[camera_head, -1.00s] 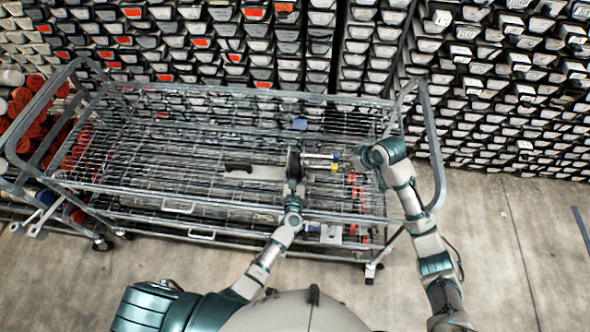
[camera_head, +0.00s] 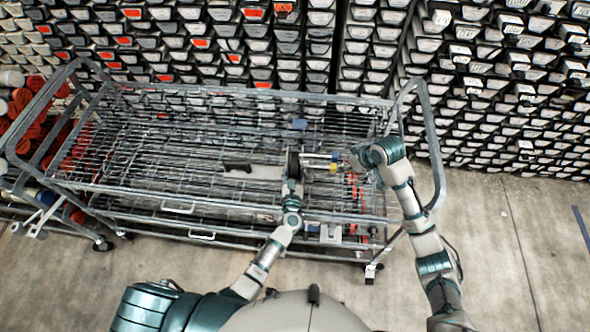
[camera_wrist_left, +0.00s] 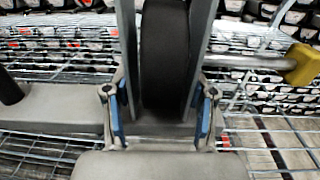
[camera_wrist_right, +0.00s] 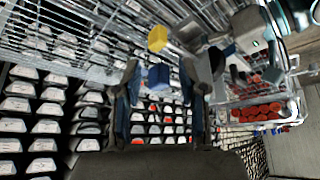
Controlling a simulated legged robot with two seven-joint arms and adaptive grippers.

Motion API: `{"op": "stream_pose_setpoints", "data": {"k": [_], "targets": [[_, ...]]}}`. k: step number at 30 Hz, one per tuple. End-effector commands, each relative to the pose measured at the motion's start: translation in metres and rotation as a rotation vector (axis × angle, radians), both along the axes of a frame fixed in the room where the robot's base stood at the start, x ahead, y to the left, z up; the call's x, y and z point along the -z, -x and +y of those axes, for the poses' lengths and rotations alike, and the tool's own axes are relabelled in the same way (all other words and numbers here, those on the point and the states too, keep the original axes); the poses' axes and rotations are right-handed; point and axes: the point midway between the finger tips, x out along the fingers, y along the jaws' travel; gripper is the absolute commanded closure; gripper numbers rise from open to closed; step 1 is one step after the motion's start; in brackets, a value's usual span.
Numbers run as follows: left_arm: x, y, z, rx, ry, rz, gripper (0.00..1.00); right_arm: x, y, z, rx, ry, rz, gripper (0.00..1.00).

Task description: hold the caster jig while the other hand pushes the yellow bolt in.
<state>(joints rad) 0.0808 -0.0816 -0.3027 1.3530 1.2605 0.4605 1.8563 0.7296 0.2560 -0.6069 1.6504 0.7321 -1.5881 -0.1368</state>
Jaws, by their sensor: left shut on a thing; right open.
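The caster jig (camera_head: 293,160) has a dark wheel (camera_wrist_left: 165,55) between grey fork plates. My left gripper (camera_head: 292,184) is shut on the jig's lower part; its blue-padded fingers (camera_wrist_left: 160,118) show on both sides in the left wrist view. The yellow bolt (camera_head: 333,168) has a block-like yellow head (camera_wrist_left: 302,64) on a silver shaft, which reaches the jig's right side. Beside it is another rod with a blue end (camera_head: 335,156). My right gripper (camera_head: 350,161) is open, just right of these ends. In the right wrist view, the blue end (camera_wrist_right: 159,75) appears between the fingers (camera_wrist_right: 164,88), and the yellow head (camera_wrist_right: 157,38) above.
A wire cart (camera_head: 180,207) surrounds the work area, with raised metal rails at both ends. A grey plate with a black handle (camera_head: 237,167) lies left of the jig. Shelves of boxes (camera_head: 500,90) stand behind. Bare floor (camera_head: 520,250) lies to the right.

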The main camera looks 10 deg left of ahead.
Motion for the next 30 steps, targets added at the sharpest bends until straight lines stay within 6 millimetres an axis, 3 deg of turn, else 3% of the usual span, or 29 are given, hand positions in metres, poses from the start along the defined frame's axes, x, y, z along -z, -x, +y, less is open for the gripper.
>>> {"op": "stream_pose_setpoints", "data": {"k": [1,6,12,16,24,30], "targets": [[0.0,0.0,0.0,0.001,-0.003,0.0,1.0,0.0,0.0,0.001,-0.001,0.0,0.0,0.61],[0.001,0.0,0.003,0.0,-0.002,0.0,1.0,0.012,0.001,0.003,-0.009,0.026,-0.045,1.0],[0.001,0.0,0.001,0.0,-0.006,0.001,1.0,0.055,0.004,-0.008,-0.081,0.178,-0.319,1.0],[0.001,0.0,0.0,0.0,-0.006,0.002,1.0,0.072,0.017,-0.014,-0.176,0.342,-0.56,1.0],[0.001,0.0,0.0,0.001,-0.006,0.002,1.0,0.066,0.055,-0.015,-0.362,0.651,-0.921,1.0],[0.001,-0.001,0.0,0.002,-0.006,0.002,1.0,0.059,0.065,-0.012,-0.416,0.741,-1.011,1.0]]}}
